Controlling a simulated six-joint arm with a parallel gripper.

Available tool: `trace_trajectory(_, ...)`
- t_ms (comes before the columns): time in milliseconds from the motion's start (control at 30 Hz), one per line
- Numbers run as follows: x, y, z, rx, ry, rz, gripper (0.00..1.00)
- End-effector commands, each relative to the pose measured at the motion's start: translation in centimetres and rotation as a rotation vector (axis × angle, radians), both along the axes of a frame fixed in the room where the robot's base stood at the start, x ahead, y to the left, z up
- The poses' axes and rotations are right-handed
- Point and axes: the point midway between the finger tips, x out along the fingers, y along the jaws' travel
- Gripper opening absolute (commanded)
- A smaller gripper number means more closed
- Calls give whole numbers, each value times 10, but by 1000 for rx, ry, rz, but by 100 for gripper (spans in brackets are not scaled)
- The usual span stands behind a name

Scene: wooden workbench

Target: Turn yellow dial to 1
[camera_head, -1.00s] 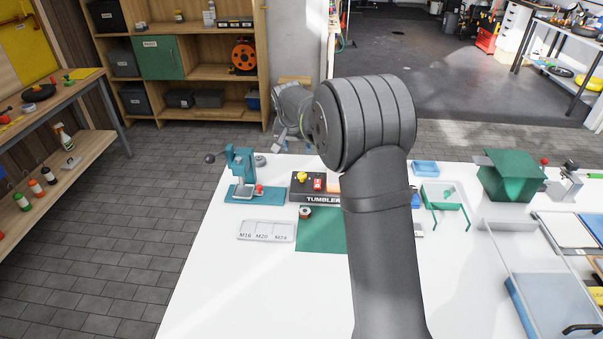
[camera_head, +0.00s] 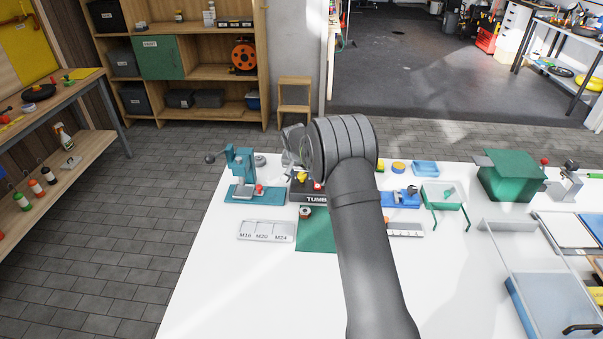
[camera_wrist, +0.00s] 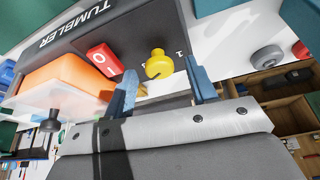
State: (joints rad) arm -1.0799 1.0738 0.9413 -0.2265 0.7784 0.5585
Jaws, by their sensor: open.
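The yellow dial (camera_wrist: 158,64) stands on the black TUMBLER box (camera_wrist: 85,38), between my gripper's two blue fingertips (camera_wrist: 162,86) in the wrist view. My gripper is open, with one finger on each side of the dial and gaps between. I cannot tell how far the tips are above the panel. A mark like a 1 is printed right of the dial; another mark to its left is partly hidden by it. The red switch (camera_wrist: 103,60) sits left of the dial. In the head view the yellow dial (camera_head: 302,177) shows beside my arm, which covers part of the box (camera_head: 312,198).
A teal press (camera_head: 243,178) stands left of the box. A tray marked M16, M20, M24 (camera_head: 266,231) and a green mat (camera_head: 316,236) lie in front. A blue fixture (camera_head: 400,199) is to the right. The table's front left is clear.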

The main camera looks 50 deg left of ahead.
Motion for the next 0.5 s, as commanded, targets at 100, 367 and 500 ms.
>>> trace_trajectory(100, 1, 1, -3, 0, 0, 0, 52)
trace_trajectory(367, 1, 1, -3, 0, 0, 0, 46)
trace_trajectory(500, 1, 1, -3, 0, 0, 0, 18)
